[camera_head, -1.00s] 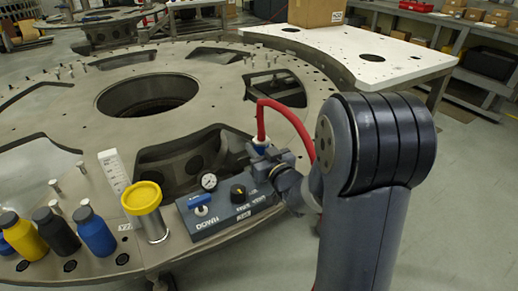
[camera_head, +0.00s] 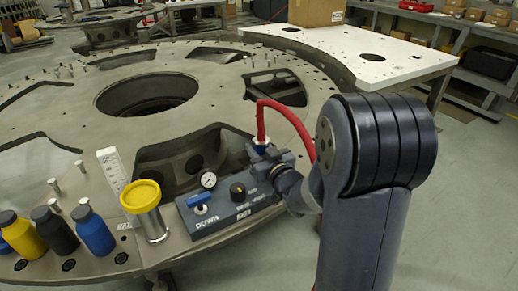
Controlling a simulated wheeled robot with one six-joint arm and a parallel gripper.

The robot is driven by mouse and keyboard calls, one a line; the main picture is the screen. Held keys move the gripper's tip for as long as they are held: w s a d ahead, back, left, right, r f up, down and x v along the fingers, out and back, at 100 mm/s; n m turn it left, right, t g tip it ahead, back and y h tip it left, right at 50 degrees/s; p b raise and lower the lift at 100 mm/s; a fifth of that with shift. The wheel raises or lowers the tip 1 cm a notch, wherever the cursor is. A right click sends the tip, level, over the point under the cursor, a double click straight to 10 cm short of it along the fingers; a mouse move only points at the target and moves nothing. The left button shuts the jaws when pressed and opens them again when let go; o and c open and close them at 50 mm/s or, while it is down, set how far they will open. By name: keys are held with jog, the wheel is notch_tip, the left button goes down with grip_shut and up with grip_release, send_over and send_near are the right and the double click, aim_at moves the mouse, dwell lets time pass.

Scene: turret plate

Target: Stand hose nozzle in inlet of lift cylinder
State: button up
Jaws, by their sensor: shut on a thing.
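My gripper (camera_head: 267,158) is shut on the hose nozzle (camera_head: 261,146), a small blue and pale piece at the end of a red hose (camera_head: 291,118). The hose rises from the nozzle, bends over and drops behind my arm. The nozzle is roughly upright, above the far right part of the grey control box; its lower end is hidden by the jaws. The lift cylinder (camera_head: 154,224) is a metal cylinder with a yellow top (camera_head: 141,195), standing at the plate's front edge left of the box. The gripper is to its right, apart from it. I cannot make out the inlet.
The control box (camera_head: 232,212) has a blue lever, a gauge (camera_head: 208,180) and a black knob. A white scale (camera_head: 112,170) stands behind the cylinder. Yellow, black and blue bottles (camera_head: 95,232) stand left. The round plate (camera_head: 205,95) has large openings.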

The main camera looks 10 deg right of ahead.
jog(key=shift+f+b, duration=0.8)
jog(key=shift+b, duration=0.1)
dwell(0.4)
jog(key=o, duration=1.2)
jog(key=shift+o, duration=0.2)
jog(key=shift+s, duration=0.1)
jog(key=b+v, duration=0.1)
jog(key=v, duration=0.9)
jog(key=shift+s, duration=0.3)
jog(key=shift+w, duration=0.1)
